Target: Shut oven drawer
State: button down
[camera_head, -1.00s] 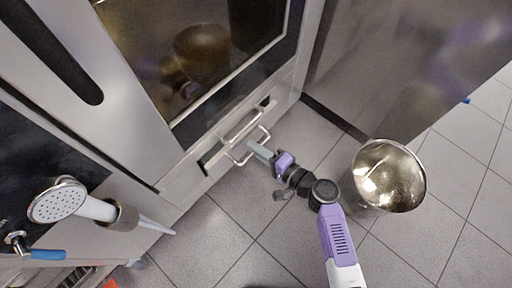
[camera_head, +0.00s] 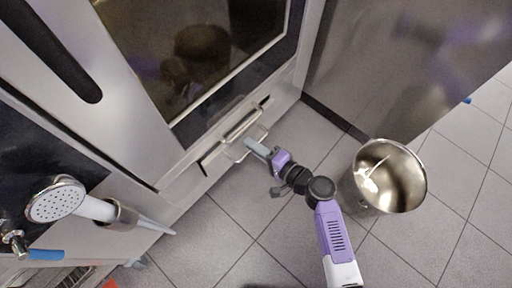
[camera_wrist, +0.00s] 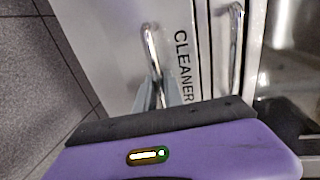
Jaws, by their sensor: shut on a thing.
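The oven drawer (camera_head: 222,158) is a narrow steel front low on the oven, below the glass door. Its lower bar handle (camera_head: 262,134) sticks out toward the floor side. In the wrist view the handle (camera_wrist: 150,45) is a shiny curved bar beside the printed word CLEANER. My gripper (camera_head: 250,145) reaches it from the lower right; its grey fingers (camera_wrist: 157,95) are shut on the handle. The drawer front looks close to the oven face, but I cannot tell whether a gap remains.
A second bar handle (camera_head: 242,124) sits just above the drawer. A steel pot (camera_head: 400,205) stands right of my arm. A hand shower (camera_head: 57,200) is at the left. A steel cabinet (camera_head: 390,60) stands on the right. Tiled floor (camera_head: 230,225) is open in front.

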jog(key=x, duration=0.3)
jog(key=shift+r, duration=0.3)
jog(key=c, duration=1.5)
grip_release()
jog(key=shift+p+v, duration=0.95)
jog(key=shift+v, duration=2.9)
